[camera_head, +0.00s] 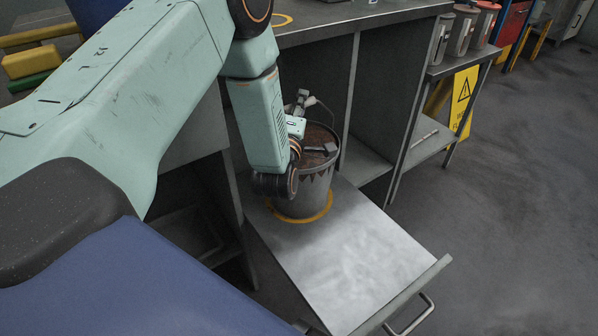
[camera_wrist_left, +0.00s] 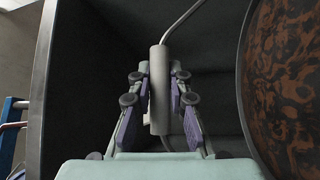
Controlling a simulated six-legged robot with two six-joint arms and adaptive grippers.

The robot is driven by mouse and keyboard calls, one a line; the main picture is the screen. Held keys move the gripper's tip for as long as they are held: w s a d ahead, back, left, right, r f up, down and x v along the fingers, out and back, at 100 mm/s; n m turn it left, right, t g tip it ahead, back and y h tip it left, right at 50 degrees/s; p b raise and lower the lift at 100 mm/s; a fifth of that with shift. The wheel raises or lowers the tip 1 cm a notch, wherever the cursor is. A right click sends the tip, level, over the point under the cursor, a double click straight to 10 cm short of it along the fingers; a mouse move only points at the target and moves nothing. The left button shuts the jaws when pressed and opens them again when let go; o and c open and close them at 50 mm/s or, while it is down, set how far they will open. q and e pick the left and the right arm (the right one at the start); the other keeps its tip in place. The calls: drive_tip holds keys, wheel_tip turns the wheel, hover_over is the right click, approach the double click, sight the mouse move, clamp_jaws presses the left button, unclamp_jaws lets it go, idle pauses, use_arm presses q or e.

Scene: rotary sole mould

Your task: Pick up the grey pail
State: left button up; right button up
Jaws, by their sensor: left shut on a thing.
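The grey pail (camera_head: 312,193) stands upright inside a yellow ring (camera_head: 301,219) on a pulled-out metal shelf. It holds a brown, mottled material. In the left wrist view its round opening with this material (camera_wrist_left: 287,85) fills the right side. My left gripper (camera_head: 301,104) is at the pail's top, reaching in from the left. In the left wrist view my left gripper (camera_wrist_left: 160,92) is shut on the pale cylindrical grip (camera_wrist_left: 159,70) of the pail's wire handle. My arm hides part of the pail's left side. My right gripper is not in view.
The shelf (camera_head: 365,255) slides out of a grey cabinet (camera_head: 348,80), whose uprights stand close around the pail. The shelf's front is bare, with a handle (camera_head: 411,316). A side table with canisters (camera_head: 462,30) and a yellow warning sign (camera_head: 463,92) stand at the right.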

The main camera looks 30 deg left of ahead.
use_arm(q)
clamp_jaws()
drive_tip(key=shift+w+r, duration=0.1)
drive_tip(key=shift+r, duration=0.05)
idle(0.4)
drive_tip(key=shift+r, duration=0.1)
